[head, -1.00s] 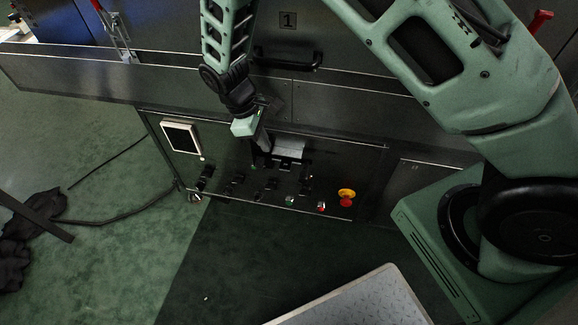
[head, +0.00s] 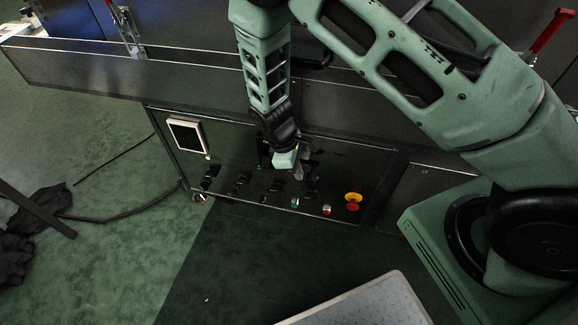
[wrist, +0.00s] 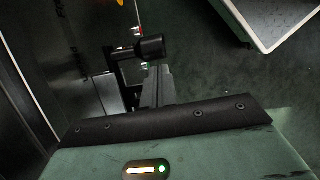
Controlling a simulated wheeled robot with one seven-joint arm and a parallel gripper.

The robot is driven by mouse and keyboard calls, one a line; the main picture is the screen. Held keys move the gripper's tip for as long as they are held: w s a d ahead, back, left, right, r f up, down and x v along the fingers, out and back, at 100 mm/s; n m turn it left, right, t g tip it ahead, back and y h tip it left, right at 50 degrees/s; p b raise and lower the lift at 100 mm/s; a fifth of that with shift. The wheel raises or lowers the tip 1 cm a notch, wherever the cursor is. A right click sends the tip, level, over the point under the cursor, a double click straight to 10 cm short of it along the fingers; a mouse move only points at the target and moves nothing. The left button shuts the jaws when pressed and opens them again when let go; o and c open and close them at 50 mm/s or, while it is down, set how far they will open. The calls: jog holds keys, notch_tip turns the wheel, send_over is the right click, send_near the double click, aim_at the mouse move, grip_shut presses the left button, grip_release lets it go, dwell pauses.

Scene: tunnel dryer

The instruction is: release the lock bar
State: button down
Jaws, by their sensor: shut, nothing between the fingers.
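My gripper (head: 297,175) is shut and empty, low in front of the dark control panel (head: 225,165). In the wrist view its fingers (wrist: 157,85) reach close to a black bracket (wrist: 112,62) with a thick black round-ended knob (wrist: 150,47). The bracket stands out from the panel face. The fingers overlap the knob's lower side in this view; I cannot tell whether they touch it. I cannot tell for sure whether this bracket and knob are the lock bar. In the head view my wrist hides most of this spot.
The panel carries several dark switches (head: 240,183), a green button (head: 294,203), a red button (head: 326,210) and a yellow-and-red emergency stop (head: 353,200). A white-framed display (head: 186,136) is at left. A red-handled latch (head: 551,30) stands upper right. A grey plate (head: 360,305) lies in front.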

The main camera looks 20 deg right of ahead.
jog(key=shift+d, duration=0.1)
jog(key=s+d+p, duration=0.2)
jog(key=s+d, duration=0.2)
jog(key=d, duration=0.1)
jog(key=shift+d, duration=0.25)
jog(key=shift+s, duration=0.1)
jog(key=p+v, duration=0.3)
jog(key=v, duration=1.4)
jog(key=shift+r, duration=0.25)
jog(key=shift+a, duration=0.15)
